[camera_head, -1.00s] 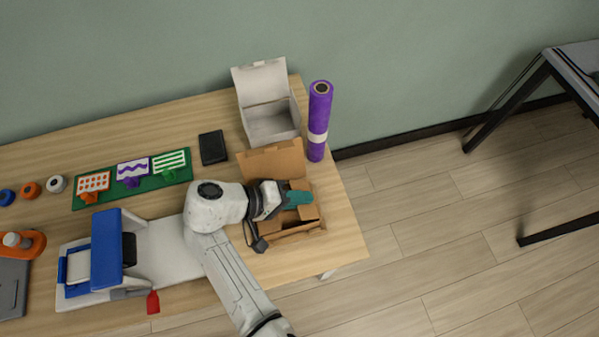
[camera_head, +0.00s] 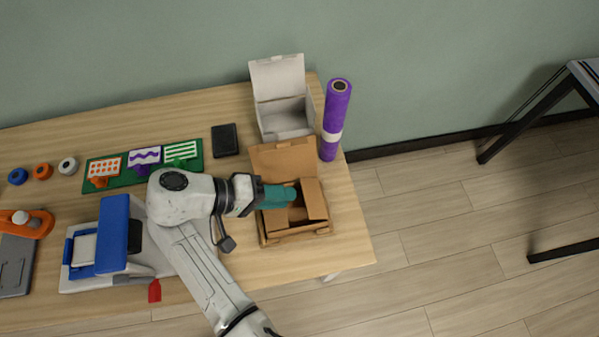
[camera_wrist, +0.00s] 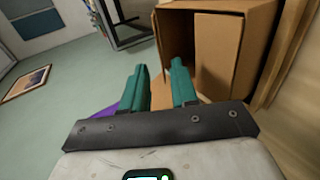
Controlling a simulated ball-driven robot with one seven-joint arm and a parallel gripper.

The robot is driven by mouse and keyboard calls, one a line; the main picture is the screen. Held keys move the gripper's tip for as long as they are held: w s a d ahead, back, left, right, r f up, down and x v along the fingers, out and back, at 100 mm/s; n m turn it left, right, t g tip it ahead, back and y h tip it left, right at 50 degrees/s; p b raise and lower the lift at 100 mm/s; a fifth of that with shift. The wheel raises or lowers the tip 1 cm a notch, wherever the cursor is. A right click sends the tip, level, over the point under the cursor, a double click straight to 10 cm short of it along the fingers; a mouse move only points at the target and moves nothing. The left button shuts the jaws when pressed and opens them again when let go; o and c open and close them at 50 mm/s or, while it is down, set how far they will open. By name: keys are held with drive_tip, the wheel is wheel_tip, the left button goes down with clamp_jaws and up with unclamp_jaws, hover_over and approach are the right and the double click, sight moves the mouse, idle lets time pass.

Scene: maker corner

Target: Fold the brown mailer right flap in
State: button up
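The brown mailer (camera_head: 282,239) stands open near the right end of the table, its lid (camera_head: 284,158) raised at the back. Its right flap (camera_head: 315,199) leans inward over the right part of the opening; whether it lies flat, I cannot tell. A left flap (camera_head: 273,220) shows partly beneath my gripper. My gripper (camera_head: 294,194), with teal fingers, reaches over the mailer from the left, its tips short of the right flap. In the wrist view the fingers of my gripper (camera_wrist: 160,78) stand apart with nothing held between them; the mailer's brown panels (camera_wrist: 218,55) are close by.
A white open box (camera_head: 285,118) and a purple roll (camera_head: 335,118) stand behind the mailer. A black flat item (camera_head: 225,140) and a green board with cards (camera_head: 128,178) lie to the left. A blue and white device (camera_head: 110,236) is left of my arm. The table's right edge is close.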

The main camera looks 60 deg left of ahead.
drive_tip(key=shift+p+v, duration=0.45)
drive_tip(key=shift+v, duration=0.35)
drive_tip(key=shift+p+v, duration=0.4)
drive_tip(key=shift+v, duration=0.4)
